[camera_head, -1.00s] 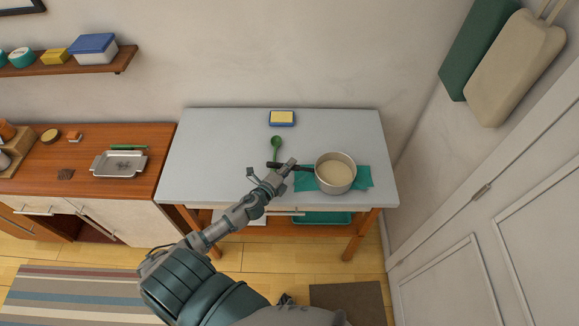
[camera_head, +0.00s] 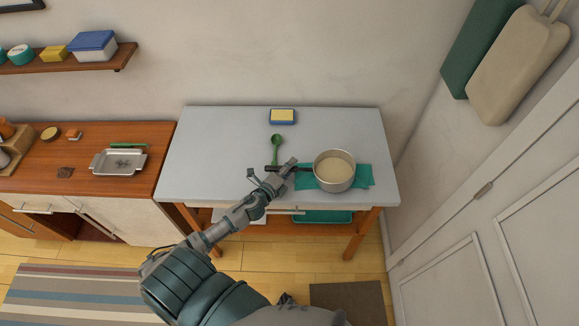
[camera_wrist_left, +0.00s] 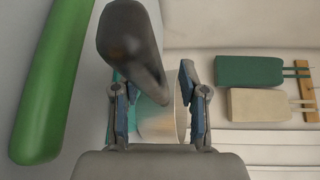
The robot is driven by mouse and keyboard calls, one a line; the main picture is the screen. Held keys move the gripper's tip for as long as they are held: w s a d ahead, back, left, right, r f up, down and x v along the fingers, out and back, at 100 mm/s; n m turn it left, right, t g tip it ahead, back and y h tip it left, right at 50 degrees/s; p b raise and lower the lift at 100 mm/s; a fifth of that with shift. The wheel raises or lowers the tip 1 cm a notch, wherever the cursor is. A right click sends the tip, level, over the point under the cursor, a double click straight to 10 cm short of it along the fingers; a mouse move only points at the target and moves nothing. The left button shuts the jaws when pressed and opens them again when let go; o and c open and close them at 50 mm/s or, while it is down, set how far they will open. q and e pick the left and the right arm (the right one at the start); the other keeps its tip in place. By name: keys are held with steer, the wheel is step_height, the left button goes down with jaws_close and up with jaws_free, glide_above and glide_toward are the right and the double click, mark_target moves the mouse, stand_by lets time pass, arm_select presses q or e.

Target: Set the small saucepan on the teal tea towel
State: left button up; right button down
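The small saucepan (camera_head: 335,173) is light metal with a cream inside and a dark handle. It stands upright over the teal tea towel (camera_head: 363,177), whose edges show left and right of it; its base appears to rest on the cloth. My left gripper (camera_head: 273,174) is at the handle, left of the pan. In the left wrist view the fingers (camera_wrist_left: 159,108) are wide apart, with the dark handle (camera_wrist_left: 130,45) between and above them and the pan (camera_wrist_left: 184,105) beyond. The handle looks clear of both fingers. My right gripper is out of view.
A green spoon (camera_head: 276,147) lies just behind my left gripper, and a yellow and blue sponge (camera_head: 283,117) lies at the back. The left part of the grey table (camera_head: 215,150) is clear. A wooden counter with a metal tray (camera_head: 118,163) stands at the left.

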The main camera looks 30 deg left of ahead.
arm_select(q)
steer(key=shift+r, duration=0.25)
steer(key=shift+r+p, duration=0.45)
steer(key=shift+r, duration=0.1)
steer(key=s, duration=0.3)
steer(key=s+b, duration=0.1)
steer(key=s, duration=0.3)
steer(key=s+r, duration=0.1)
steer(key=s, duration=0.3)
steer(key=shift+a, duration=0.2)
steer(key=shift+s+r, duration=0.25)
steer(key=shift+s, duration=0.25)
